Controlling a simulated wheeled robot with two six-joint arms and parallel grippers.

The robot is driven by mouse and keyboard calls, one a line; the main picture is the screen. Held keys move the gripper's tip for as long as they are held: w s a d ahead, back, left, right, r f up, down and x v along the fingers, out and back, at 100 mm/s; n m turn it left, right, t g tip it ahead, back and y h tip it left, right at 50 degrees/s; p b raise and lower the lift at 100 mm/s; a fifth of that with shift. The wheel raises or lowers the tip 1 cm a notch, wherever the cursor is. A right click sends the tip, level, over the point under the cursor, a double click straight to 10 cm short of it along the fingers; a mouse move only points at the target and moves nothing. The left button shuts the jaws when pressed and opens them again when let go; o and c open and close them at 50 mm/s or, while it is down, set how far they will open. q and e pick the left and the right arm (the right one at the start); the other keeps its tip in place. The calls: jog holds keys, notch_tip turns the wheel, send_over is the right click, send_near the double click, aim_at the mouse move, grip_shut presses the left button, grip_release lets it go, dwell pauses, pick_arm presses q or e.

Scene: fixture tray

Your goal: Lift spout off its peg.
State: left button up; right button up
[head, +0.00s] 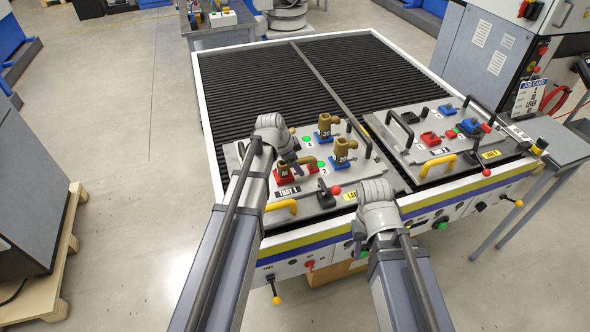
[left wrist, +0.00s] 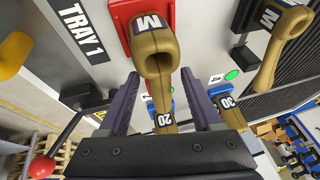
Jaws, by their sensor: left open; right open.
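Two more brown spouts, on blue bases marked 30 (head: 324,122) and 20 (head: 344,144), stand further right. My left gripper (head: 296,160) is above the red block; its fingertips are hard to make out. In the left wrist view, the open fingers (left wrist: 160,95) lie either side of the brown spout marked M (left wrist: 160,50), its mouth towards the camera. Contact is unclear. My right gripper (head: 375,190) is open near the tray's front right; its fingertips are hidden.
A second tray (head: 415,150) with red and blue parts sits to the right. Black handles and yellow grips (head: 281,206) stand up from the trays. A red ball knob (head: 336,190) is near the right gripper. The black ribbed conveyor (head: 250,90) behind is clear.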

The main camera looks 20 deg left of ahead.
pick_arm(q)
jog(key=shift+r, duration=0.1)
jog(key=shift+c, duration=0.3)
grip_shut()
dwell(0.9)
